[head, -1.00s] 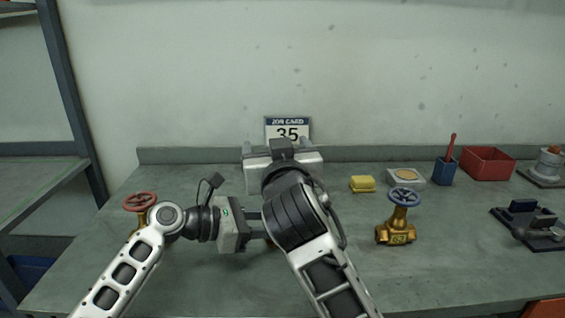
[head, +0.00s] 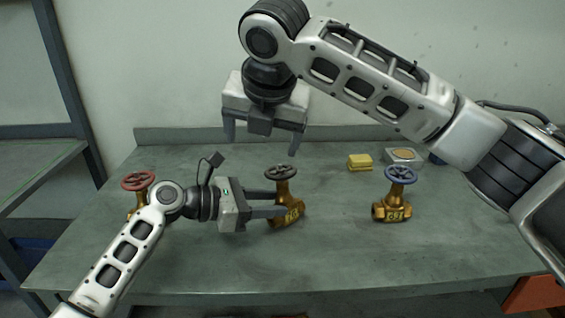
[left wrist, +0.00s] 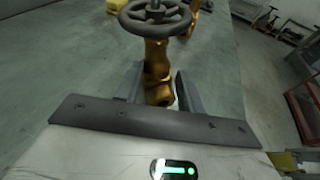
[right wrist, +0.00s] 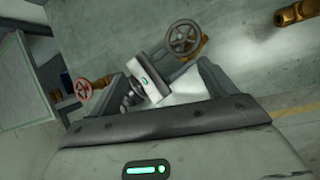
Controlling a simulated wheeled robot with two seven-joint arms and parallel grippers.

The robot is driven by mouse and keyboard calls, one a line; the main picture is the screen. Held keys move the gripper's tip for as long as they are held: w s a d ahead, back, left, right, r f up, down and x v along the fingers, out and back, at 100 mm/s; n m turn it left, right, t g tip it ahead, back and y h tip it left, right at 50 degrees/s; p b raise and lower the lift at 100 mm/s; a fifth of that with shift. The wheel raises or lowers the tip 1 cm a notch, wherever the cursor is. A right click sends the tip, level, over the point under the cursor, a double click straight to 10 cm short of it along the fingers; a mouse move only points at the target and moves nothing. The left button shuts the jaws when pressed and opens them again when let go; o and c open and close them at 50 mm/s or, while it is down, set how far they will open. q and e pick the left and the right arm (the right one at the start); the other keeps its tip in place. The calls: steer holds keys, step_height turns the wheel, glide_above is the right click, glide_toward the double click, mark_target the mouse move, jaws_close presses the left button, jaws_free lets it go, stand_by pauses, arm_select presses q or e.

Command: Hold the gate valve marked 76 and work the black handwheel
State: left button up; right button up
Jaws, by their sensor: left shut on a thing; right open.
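The brass gate valve (head: 284,217) with the black handwheel (head: 282,171) stands upright on the bench; its body number is small and hard to read. My left gripper (head: 280,203) is shut on its body from the left, below the wheel. The left wrist view shows the brass body (left wrist: 157,55) between the fingers and the black handwheel (left wrist: 155,16) above. My right gripper (head: 263,145) is open and empty, fingers pointing down, above and behind the valve, not touching the wheel. In the right wrist view the black handwheel (right wrist: 184,38) lies beyond the fingers.
A red-wheeled valve (head: 138,182) stands at the left, partly behind my left arm. A blue-wheeled brass valve (head: 396,203) stands to the right. The bench front (head: 330,262) is clear.

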mark_target(280, 171)
steer(key=d+r+n+g+h, duration=0.1)
steer(key=d+r+n, duration=0.2)
steer(key=d, duration=0.1)
steer(key=x, duration=1.1)
steer(key=shift+s+a+f, duration=0.1)
steer(key=shift+a+f, duration=0.1)
steer(key=shift+f, duration=0.05)
steer(key=shift+a, duration=0.1)
steer(key=c, duration=1)
